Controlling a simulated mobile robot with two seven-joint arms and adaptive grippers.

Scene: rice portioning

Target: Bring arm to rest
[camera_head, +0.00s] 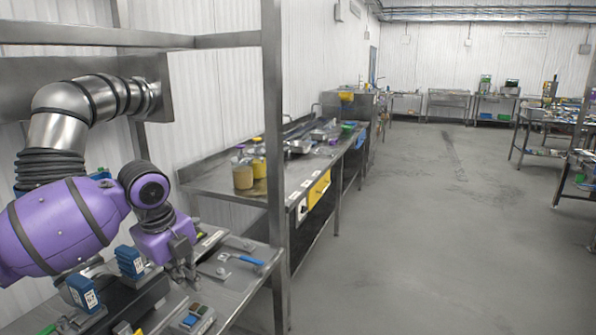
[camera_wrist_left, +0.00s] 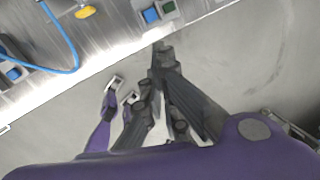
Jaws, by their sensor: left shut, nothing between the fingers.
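My left arm comes in from the left in the head view, purple with silver joints. Its dark left gripper (camera_head: 184,272) hangs by the front of the near metal workbench (camera_head: 236,293). In the left wrist view the fingers of this gripper (camera_wrist_left: 162,52) are together and empty, over the grey floor just off the bench edge. I cannot make out my right gripper in either view.
On the near bench lie a blue-handled tool (camera_head: 246,259), blue boxes (camera_head: 130,262) and a small block with coloured tops (camera_head: 194,318). A steel post (camera_head: 274,150) rises at its front corner. A further bench holds brown-filled jars (camera_head: 243,176). Open floor (camera_head: 430,220) lies right.

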